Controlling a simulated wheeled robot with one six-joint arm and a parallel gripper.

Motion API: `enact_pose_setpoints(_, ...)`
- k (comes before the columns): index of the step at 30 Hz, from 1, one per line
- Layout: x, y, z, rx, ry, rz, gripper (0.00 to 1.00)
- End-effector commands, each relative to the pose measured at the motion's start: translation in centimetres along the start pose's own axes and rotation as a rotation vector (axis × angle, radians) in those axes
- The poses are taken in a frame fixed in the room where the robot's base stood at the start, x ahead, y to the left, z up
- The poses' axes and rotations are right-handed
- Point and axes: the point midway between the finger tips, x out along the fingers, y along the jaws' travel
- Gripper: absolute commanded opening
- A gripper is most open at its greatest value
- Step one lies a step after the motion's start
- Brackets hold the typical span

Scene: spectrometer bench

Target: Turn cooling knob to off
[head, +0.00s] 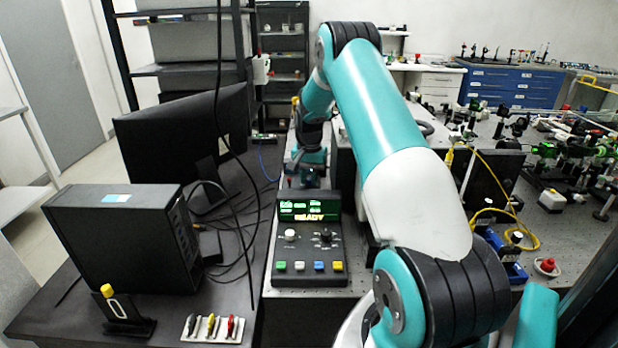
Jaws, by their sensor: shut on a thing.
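My gripper (308,178) is low over the bench, just behind the control box (311,274). It is small and dark in this view. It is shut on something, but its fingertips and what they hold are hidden. The control box has a lit green display that reads READY. A white knob (290,235) and a black knob (325,236) sit on its face, and my gripper is apart from both. I cannot make out a label that marks a cooling knob.
A black computer case (120,235) and a monitor (185,140) stand left of the control box, with loose cables between. A small rack of coloured tools (212,328) lies at the front. Optical parts and yellow cables (490,212) crowd the bench at right.

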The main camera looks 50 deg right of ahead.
Motion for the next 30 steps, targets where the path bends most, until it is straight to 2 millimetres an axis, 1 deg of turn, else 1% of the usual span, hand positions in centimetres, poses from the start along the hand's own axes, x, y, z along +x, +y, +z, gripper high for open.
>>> enact_pose_setpoints(3, 0.1, 0.1, 0.1, 0.001, -0.006, 0.004, 0.00)
enact_pose_setpoints(4, 0.1, 0.1, 0.1, 0.001, -0.006, 0.004, 0.25)
enact_pose_setpoints(7, 0.1, 0.1, 0.1, 0.001, -0.005, 0.003, 0.48)
enact_pose_setpoints(16, -0.1, 0.0, 0.1, 0.001, -0.001, 0.001, 0.48)
enact_pose_setpoints(20, -1.2, -0.1, 0.0, 0.001, 0.002, -0.001, 0.48)
enact_pose_setpoints(23, -3.0, 0.0, 0.0, 0.001, 0.003, -0.002, 0.48)
enact_pose_setpoints(30, -9.2, 0.0, 0.0, 0.001, 0.004, -0.002, 0.48)
